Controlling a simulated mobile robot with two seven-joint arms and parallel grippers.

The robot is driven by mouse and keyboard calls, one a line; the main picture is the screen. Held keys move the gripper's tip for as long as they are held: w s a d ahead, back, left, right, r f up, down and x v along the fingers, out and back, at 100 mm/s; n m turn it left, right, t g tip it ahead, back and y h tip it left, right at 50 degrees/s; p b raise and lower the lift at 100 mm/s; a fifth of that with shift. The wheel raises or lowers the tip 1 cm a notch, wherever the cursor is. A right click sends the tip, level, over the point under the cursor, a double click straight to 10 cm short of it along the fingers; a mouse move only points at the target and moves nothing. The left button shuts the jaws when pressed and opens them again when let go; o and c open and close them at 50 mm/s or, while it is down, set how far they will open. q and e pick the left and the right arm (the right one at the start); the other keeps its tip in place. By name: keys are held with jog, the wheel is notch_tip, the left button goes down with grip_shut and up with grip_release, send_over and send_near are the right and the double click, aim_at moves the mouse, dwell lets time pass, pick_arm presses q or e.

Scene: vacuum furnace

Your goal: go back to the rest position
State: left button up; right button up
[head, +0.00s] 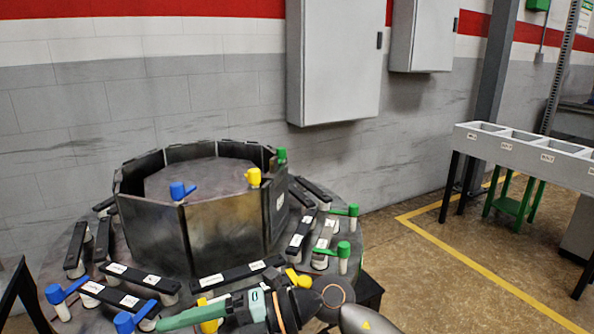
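One of my arms comes in at the bottom right of the head view, and I take it to be the right one. Its gripper (190,318) reaches left over the front rim of the round furnace table (208,272). A long teal-green part points left at its end. I cannot tell whether the fingers are open or shut, or whether they hold anything. My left gripper is not in view.
An octagonal ring of dark metal plates (225,232) stands on the table. Around it are black bars (237,273) and blue (55,293), yellow (253,177) and green (343,248) handles, several close to my gripper. A grey bin rack (523,150) stands right. Floor between is clear.

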jog(key=w+d+r+m+t+y, duration=0.1)
jog(key=w+d+m+t+y, duration=0.5)
jog(key=m+t, duration=0.7)
jog(key=w+d+f+m+t+h, duration=0.1)
jog(key=d+f+m+t+h, duration=0.7)
jog(key=d+f+m+h, duration=0.45)
jog(key=s+d+f+m+g+h, duration=0.3)
jog(key=s+d+f+m+g, duration=0.15)
jog(key=s+f, duration=0.5)
jog(key=s+d+f+m+g+h, duration=0.35)
jog(key=s+d+f, duration=0.3)
jog(key=f, duration=0.55)
pick_arm(q)
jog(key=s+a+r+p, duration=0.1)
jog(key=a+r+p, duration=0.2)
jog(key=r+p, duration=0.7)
jog(key=p, duration=0.3)
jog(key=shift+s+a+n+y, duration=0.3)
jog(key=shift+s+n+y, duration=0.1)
pick_arm(e)
notch_tip(320, 180, up, 10)
jog(key=s+d+m, duration=0.1)
jog(key=s+d, duration=0.1)
jog(key=shift+d, duration=0.3)
